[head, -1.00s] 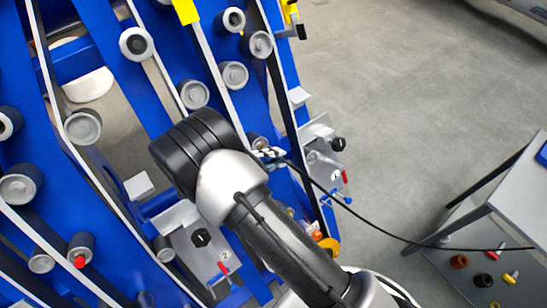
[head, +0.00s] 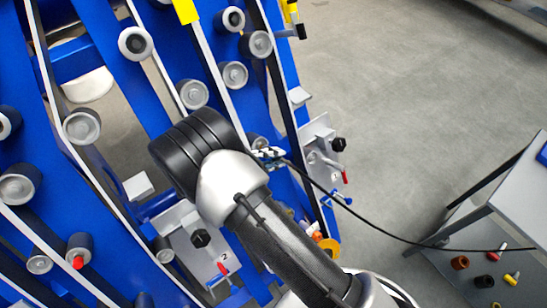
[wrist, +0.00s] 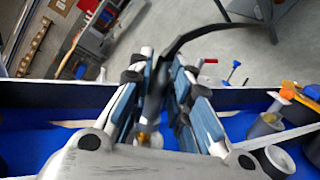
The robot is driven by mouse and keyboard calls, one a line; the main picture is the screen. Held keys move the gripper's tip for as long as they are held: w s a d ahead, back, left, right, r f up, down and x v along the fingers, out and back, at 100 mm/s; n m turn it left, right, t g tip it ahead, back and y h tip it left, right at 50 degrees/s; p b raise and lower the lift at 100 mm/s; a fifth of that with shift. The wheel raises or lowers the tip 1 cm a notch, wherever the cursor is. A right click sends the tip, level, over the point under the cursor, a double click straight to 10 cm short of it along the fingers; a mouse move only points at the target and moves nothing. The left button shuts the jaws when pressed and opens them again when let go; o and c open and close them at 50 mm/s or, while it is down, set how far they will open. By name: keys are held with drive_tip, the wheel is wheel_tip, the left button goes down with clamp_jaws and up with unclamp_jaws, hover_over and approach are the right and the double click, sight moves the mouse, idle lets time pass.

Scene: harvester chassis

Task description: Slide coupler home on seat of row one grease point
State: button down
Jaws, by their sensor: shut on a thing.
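My gripper (wrist: 158,85) is shut on the coupler (wrist: 153,98), a dark piece between the two blue-grey fingers in the wrist view. A black hose (wrist: 205,33) runs from it and curves to the upper right. A small brass-coloured and silvery part (wrist: 150,138) shows low between the fingers; I cannot tell whether it is the grease point or part of the coupler. In the head view my gripper (head: 270,154) is mostly hidden behind my wrist, beside the blue chassis, and the hose (head: 375,224) trails right. The row one seat cannot be made out.
A grey plate (head: 318,140) with a black knob and red-tipped lever stands right of my gripper. Another plate (head: 190,238) is at lower left. Rollers (head: 194,94) cover the blue frame. A grey table (head: 515,185) stands at right, with small coloured parts below.

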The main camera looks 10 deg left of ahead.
drive_tip(key=shift+w+a+f+b, duration=0.6)
drive_tip(key=shift+a+b, duration=0.1)
drive_tip(key=shift+b, duration=0.35)
drive_tip(key=c, duration=1.4)
unclamp_jaws()
drive_tip(key=shift+r, duration=0.1)
drive_tip(key=v, duration=1.2)
drive_tip(key=w+d+r+m+g+y, duration=0.2)
drive_tip(key=d+r+m+g+y, duration=0.35)
drive_tip(key=d+r, duration=1.2)
drive_tip(key=s+d+r+m+y, duration=0.2)
drive_tip(key=s+d+m+y, duration=0.1)
drive_tip(key=s+d, duration=0.5)
drive_tip(key=s+d+r+m+y, duration=0.3)
drive_tip(key=s+d+m, duration=0.2)
drive_tip(key=s+d, duration=0.3)
drive_tip(key=shift+s+d+t, duration=0.25)
drive_tip(key=shift+s+t, duration=0.1)
drive_tip(key=shift+t, duration=0.1)
